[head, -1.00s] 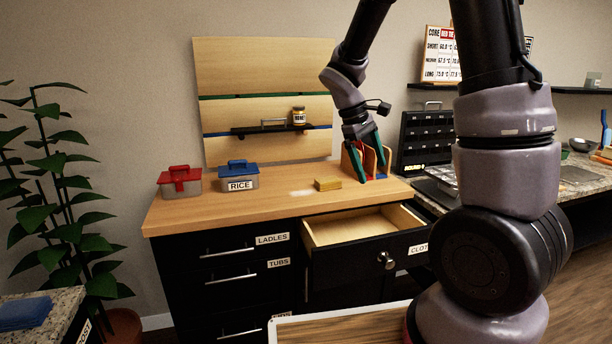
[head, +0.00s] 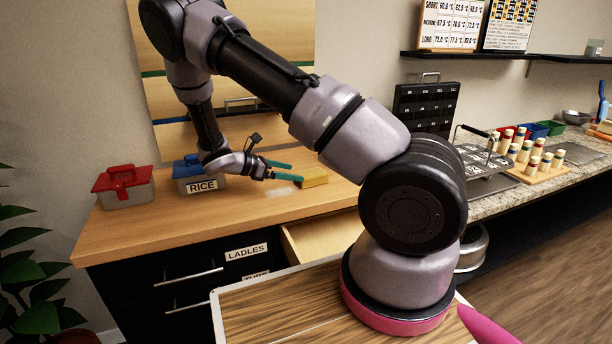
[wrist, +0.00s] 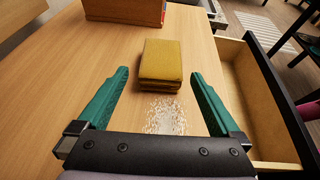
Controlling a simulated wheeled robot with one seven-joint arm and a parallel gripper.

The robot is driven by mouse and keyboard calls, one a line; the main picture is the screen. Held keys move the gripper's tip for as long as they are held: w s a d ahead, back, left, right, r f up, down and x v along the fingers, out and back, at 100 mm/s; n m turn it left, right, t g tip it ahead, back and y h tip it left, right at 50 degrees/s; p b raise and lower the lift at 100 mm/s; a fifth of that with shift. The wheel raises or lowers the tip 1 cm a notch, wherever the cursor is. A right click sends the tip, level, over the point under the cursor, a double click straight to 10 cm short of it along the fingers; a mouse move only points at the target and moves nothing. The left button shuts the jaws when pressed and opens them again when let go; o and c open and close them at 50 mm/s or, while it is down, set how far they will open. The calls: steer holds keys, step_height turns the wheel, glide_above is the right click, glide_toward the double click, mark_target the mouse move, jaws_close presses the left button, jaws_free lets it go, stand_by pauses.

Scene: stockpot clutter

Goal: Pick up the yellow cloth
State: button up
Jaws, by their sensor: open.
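The yellow cloth (head: 314,178) is a folded, block-like stack on the wooden counter. In the wrist view the cloth (wrist: 161,65) lies ahead of my gripper, roughly centred between the lines of the two fingers. My gripper (head: 289,172) has green fingers and is low over the counter, to the left of the cloth in the head view. In the wrist view my gripper (wrist: 160,80) is open and empty, with the cloth's near edge at about fingertip level. I cannot tell whether the fingertips touch the counter.
A pale spill of crumbs (wrist: 165,116) lies between the fingers. An open drawer (wrist: 265,105) is on the right. A wooden holder (wrist: 125,10) stands beyond the cloth. The RICE tub (head: 196,176) and a red-lidded tub (head: 123,187) stand on the left of the counter (head: 150,225).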

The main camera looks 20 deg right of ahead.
mark_target(311, 173)
steer(key=x, duration=0.4)
steer(key=shift+d+f, duration=0.1)
steer(key=shift+d, duration=0.2)
steer(key=shift+r+x, duration=0.15)
steer(key=shift+x, duration=1.2)
steer(key=shift+r+x, duration=0.2)
steer(key=shift+x, duration=1.15)
steer(key=shift+s+d, duration=0.1)
steer(key=shift+d, duration=0.05)
steer(key=c, duration=1.2)
